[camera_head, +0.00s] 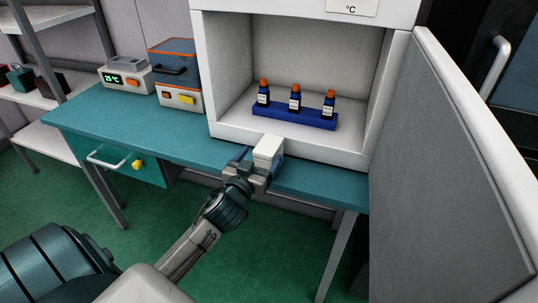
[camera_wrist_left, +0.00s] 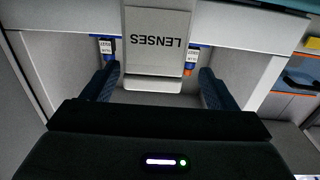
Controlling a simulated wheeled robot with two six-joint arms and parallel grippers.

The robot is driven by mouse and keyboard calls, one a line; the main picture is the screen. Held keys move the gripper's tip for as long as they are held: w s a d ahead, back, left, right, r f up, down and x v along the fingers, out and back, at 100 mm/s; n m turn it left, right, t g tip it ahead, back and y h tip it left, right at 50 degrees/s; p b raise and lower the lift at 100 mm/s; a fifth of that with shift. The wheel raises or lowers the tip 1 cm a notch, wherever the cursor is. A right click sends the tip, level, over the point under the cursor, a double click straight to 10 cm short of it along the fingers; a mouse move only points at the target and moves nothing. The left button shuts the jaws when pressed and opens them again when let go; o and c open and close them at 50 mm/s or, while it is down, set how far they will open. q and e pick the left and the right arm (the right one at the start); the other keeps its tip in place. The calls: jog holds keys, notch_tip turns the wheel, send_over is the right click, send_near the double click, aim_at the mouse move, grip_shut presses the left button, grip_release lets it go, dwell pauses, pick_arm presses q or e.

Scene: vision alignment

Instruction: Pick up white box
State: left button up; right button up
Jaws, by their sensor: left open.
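The white box (camera_head: 268,148) stands at the front edge of the teal table, in front of the open white cabinet. In the left wrist view the white box (camera_wrist_left: 157,45) shows upside-down "LENSES" lettering. My left gripper (camera_head: 257,169) reaches it from the front and is open. In the left wrist view its two fingers (camera_wrist_left: 157,85) lie on either side of the box's near end, with a gap on each side. What the box rests on is hidden. My right gripper is not in view.
A blue rack (camera_head: 294,118) with 3 orange-capped bottles stands inside the cabinet (camera_head: 300,50). The open cabinet door (camera_head: 450,170) blocks the right side. An instrument with a green display (camera_head: 127,79) and a blue-and-orange device (camera_head: 173,68) stand at the left on the table (camera_head: 140,125).

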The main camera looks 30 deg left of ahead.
aim_at(268, 145)
pick_arm(q)
jog(key=shift+w+r, duration=0.2)
jog(key=shift+w, duration=0.15)
jog(key=w+p, duration=0.2)
jog(key=w, duration=0.1)
jog(key=shift+w+r, duration=0.1)
jog(key=shift+w, duration=0.2)
jog(key=shift+w+a, duration=0.1)
jog(key=shift+w, duration=0.35)
jog(key=c, duration=1)
jog(key=shift+c, duration=0.7)
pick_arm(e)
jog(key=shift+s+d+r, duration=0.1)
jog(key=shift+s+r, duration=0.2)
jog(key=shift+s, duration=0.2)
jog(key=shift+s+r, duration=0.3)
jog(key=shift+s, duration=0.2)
